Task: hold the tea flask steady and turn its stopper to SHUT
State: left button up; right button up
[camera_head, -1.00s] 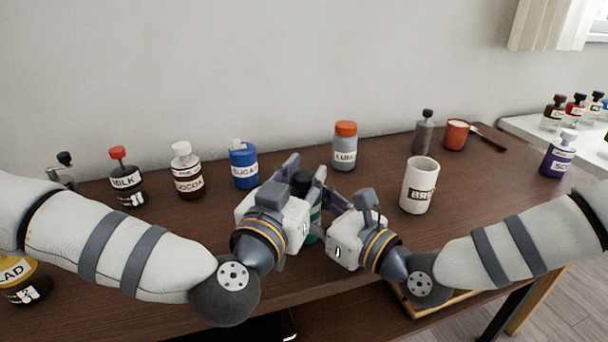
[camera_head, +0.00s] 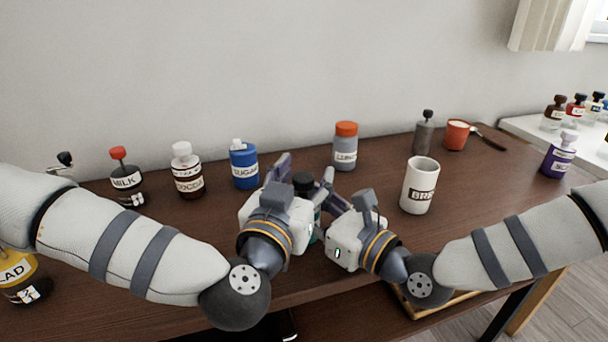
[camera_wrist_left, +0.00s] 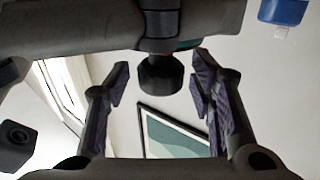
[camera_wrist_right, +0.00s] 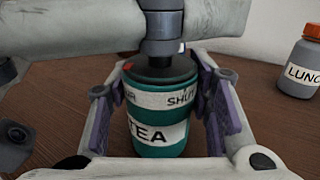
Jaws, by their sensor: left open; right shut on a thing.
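The teal tea flask (camera_wrist_right: 158,145) stands upright on the table, its TEA label facing the right wrist camera. Its white upper band shows part of "POUR" at left and "SHUT" at right. A red mark (camera_wrist_right: 128,67) on the dark stopper sits at left, over the "UR" letters. The black stopper (camera_head: 304,180) also shows in the left wrist view (camera_wrist_left: 160,74). My left gripper (camera_wrist_left: 160,80) is open, its fingers apart on either side of the stopper with gaps. My right gripper (camera_wrist_right: 158,112) is shut on the flask body. In the head view, my arms hide most of the flask.
Behind are the blue sugar container (camera_head: 243,167), a cocoa bottle (camera_head: 188,172), a milk bottle (camera_head: 126,180) and an orange-capped grey jar (camera_head: 345,150). A white mug (camera_head: 419,187) stands right of my right gripper. The back-right holds a red cup (camera_head: 456,134).

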pick_arm(q)
jog(key=v, duration=0.7)
jog(key=shift+s, duration=0.3)
jog(key=m+g+h, duration=1.1)
jog(key=g+h, duration=0.1)
send_near(300, 183)
jog(key=x, duration=0.5)
jog(key=w+x, duration=0.1)
jog(key=x, duration=0.5)
jog(key=shift+w+a+f, duration=0.15)
jog(key=shift+w+f, duration=0.05)
jog(key=shift+w, duration=0.05)
